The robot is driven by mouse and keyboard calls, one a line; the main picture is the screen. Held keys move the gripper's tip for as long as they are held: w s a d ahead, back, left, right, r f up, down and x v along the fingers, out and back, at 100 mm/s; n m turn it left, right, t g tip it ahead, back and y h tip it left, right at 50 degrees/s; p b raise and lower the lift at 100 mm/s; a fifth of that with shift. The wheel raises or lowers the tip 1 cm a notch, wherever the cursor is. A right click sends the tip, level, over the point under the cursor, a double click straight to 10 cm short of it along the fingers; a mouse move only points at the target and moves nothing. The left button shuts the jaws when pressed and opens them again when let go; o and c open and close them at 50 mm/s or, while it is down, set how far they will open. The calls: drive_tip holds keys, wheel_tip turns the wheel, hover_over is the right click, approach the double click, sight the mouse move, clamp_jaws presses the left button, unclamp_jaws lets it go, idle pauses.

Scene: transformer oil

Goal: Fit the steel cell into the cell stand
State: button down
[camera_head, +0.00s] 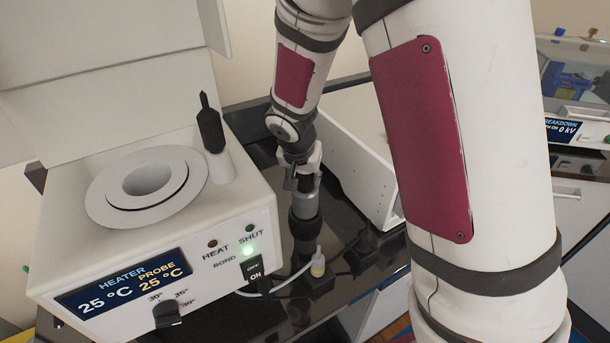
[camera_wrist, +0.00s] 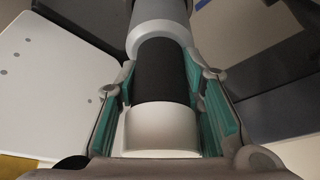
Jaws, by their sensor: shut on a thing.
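My gripper (camera_head: 303,180) is shut on the steel cell, a cylinder with a white end, a black band and a grey metal body. In the wrist view the gripper's green-lined fingers (camera_wrist: 162,84) press both sides of the cell (camera_wrist: 166,72). In the head view the cell (camera_head: 304,222) looks dark and hangs roughly upright below the fingers, over the black bench top. I cannot tell whether its lower end touches anything. The cell stand is not clearly identifiable; a low black piece (camera_head: 366,244) stands to the right of the cell.
A white heater (camera_head: 225,238) with a round well (camera_head: 148,182) stands at left, its display reading 25 °C. A black-handled probe (camera_head: 210,128) stands on it. A white panelled box (camera_head: 358,165) stands behind right.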

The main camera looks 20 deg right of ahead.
sight(305, 188)
drive_tip(key=shift+f+b, duration=0.65)
drive_tip(key=shift+f, duration=1.1)
drive_tip(key=c, duration=1)
unclamp_jaws()
drive_tip(key=v, duration=1)
drive_tip(key=shift+s+r, duration=0.1)
drive_tip(key=shift+r, duration=0.3)
drive_tip(key=shift+s+a+r, duration=0.15)
drive_tip(key=shift+s+r, duration=0.1)
drive_tip(key=shift+r, duration=0.25)
